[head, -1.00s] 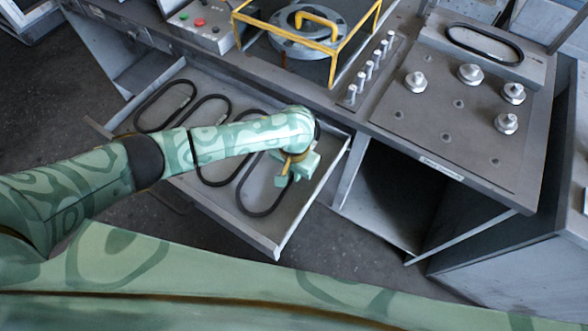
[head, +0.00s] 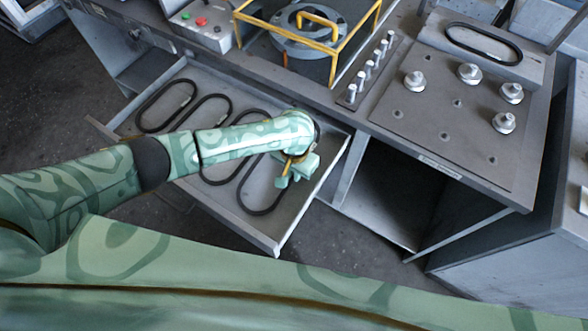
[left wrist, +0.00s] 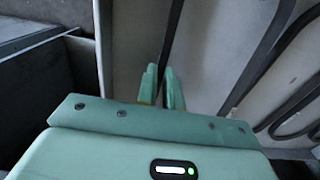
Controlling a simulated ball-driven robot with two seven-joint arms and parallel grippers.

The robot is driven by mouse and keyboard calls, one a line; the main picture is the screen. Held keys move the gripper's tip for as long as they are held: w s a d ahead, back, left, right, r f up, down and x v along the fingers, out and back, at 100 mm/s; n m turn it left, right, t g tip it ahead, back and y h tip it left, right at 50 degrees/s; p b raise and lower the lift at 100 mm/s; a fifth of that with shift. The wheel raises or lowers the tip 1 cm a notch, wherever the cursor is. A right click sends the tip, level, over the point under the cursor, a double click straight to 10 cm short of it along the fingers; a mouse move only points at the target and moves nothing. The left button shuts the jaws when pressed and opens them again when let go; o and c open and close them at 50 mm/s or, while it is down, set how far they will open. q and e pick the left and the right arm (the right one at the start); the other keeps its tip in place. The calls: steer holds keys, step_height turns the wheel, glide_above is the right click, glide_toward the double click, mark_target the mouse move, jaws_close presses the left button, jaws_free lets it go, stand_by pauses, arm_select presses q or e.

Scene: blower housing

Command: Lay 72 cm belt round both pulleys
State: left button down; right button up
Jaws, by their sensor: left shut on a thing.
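Several dark looped belts lie in an open grey drawer (head: 277,243). The rightmost belt (head: 243,203) runs under my left forearm to my left gripper (head: 284,182). In the left wrist view, my left gripper (left wrist: 164,88) is shut on a strand of this belt (left wrist: 174,30), which passes between the fingertips. The belt's length marking is too small to read. On the panel at the right stand several round metal pieces, among them one at the back (head: 470,73) and one at the front (head: 503,122); I cannot tell which are the pulleys. My right gripper is out of view.
Another dark belt (head: 485,43) lies on a raised ledge behind the panel. A yellow guard frame (head: 333,70) surrounds a round plate with a handle. A row of pegs (head: 369,68) stands between them. An open dark compartment (head: 390,195) is right of the drawer.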

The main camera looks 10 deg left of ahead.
arm_select(q)
steer(key=shift+f, duration=0.7)
stand_by(0.6)
steer(key=shift+f, duration=0.2)
steer(key=c, duration=1.5)
jaws_free()
step_height(320, 180, up, 8)
steer(key=p, duration=0.8)
steer(key=shift+p, duration=0.4)
steer(key=shift+f, duration=0.2)
